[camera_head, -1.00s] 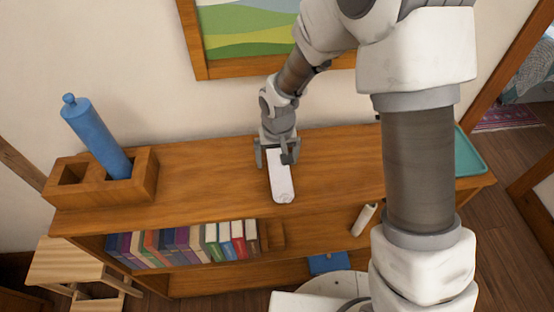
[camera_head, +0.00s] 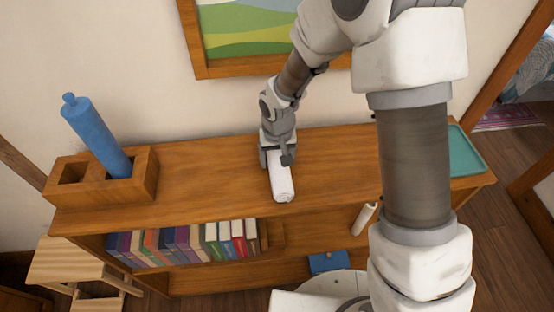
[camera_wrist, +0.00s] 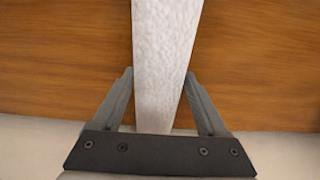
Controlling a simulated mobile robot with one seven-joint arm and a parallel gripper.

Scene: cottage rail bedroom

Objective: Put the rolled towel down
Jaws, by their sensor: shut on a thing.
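The rolled towel (camera_head: 281,182) is white and long. It lies along the front-to-back direction over the wooden shelf top, its near end toward the front edge. In the head view it looks to be at or very near the surface; contact is hard to tell. My gripper (camera_head: 277,156) is at its far part, pointing down, shut on it. In the wrist view the towel (camera_wrist: 165,60) runs up between the two fingers (camera_wrist: 160,88), with the wood behind it.
A wooden block (camera_head: 142,179) with a blue cylinder (camera_head: 95,137) stands at the left of the shelf top (camera_head: 210,170). A teal tray (camera_head: 463,153) lies at the right end. The wall is close behind my gripper. Bare wood lies either side of the towel.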

